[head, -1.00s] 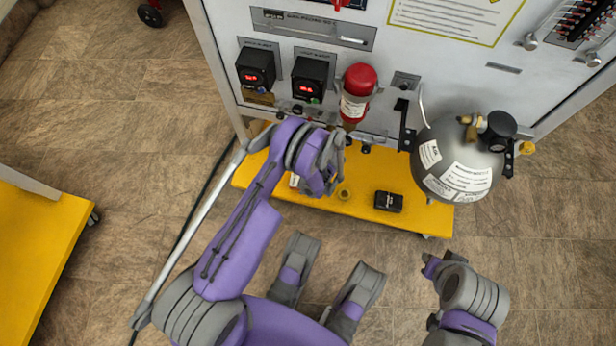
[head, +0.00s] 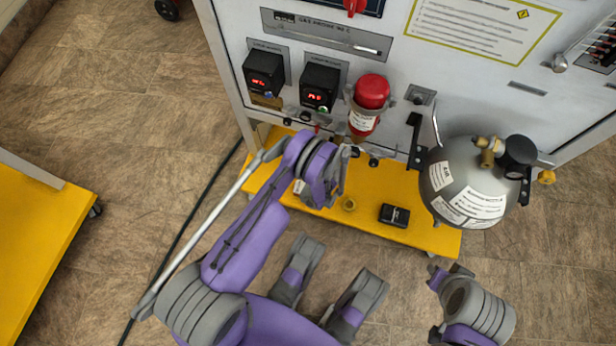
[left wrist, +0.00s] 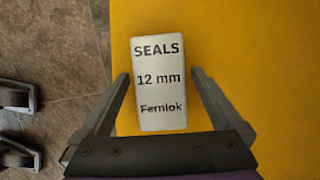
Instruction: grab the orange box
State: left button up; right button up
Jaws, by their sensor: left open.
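No orange-coloured box shows. A pale grey-white box (left wrist: 158,113) labelled "SEALS 12 mm Fernlok" lies on the yellow shelf (left wrist: 245,60) in the left wrist view. My left gripper (left wrist: 160,76) is open, with one finger on each side of the box. A gap shows on both sides, wider on the right, so neither finger appears to touch it. In the head view a small part of a white box (head: 299,187) shows left of my left wrist, on the yellow shelf (head: 370,215). My arm hides much of that area. My right gripper cannot be made out.
A black box (head: 394,215) and a small brass-coloured part (head: 348,204) lie on the shelf. A red cylinder (head: 369,105) and a grey gas bottle (head: 466,182) are mounted on the panel above. A yellow platform (head: 35,250) stands at the left, with open floor between.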

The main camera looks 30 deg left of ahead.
pick_arm(q)
jog(key=shift+f, duration=0.25)
dwell(0.5)
jog(key=c, duration=1.4)
jog(key=shift+r, duration=0.1)
